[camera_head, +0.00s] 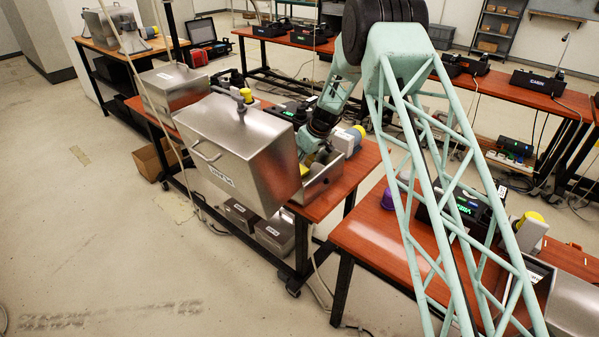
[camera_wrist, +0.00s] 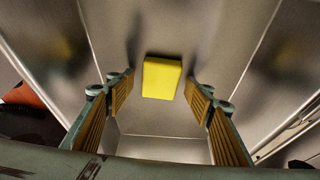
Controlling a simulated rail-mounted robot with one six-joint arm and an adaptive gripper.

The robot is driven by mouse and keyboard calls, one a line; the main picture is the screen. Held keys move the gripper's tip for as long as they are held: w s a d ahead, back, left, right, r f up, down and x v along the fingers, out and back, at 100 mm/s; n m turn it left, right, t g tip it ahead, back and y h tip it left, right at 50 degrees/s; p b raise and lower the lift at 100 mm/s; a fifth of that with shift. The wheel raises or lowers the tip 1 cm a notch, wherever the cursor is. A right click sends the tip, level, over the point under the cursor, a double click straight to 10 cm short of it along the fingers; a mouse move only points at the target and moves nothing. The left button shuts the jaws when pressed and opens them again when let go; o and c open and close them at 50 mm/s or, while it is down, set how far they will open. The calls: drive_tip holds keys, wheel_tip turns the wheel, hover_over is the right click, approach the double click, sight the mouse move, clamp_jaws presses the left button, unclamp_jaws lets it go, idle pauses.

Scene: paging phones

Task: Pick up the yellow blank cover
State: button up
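The yellow blank cover (camera_wrist: 162,77) is a small flat yellow block on the bare metal floor of an open metal box (camera_wrist: 160,148) in the wrist view. My gripper (camera_wrist: 160,88) is open, with one ribbed finger on either side of the cover and a gap to each side. It holds nothing. I cannot make out the cover clearly there.
The large metal case (camera_head: 240,150) with a handle stands close left of my arm. The box walls rise around my fingers. Black phone units (camera_head: 465,213) and a purple item (camera_head: 390,197) are on the front-right table (camera_head: 375,235). The floor at left is clear.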

drive_tip(key=c, duration=0.8)
drive_tip(key=shift+c, duration=0.2)
drive_tip(key=shift+r, duration=0.2)
wheel_tip(320, 180, up, 10)
drive_tip(key=p, duration=0.1)
drive_tip(key=shift+f, duration=0.15)
idle(0.4)
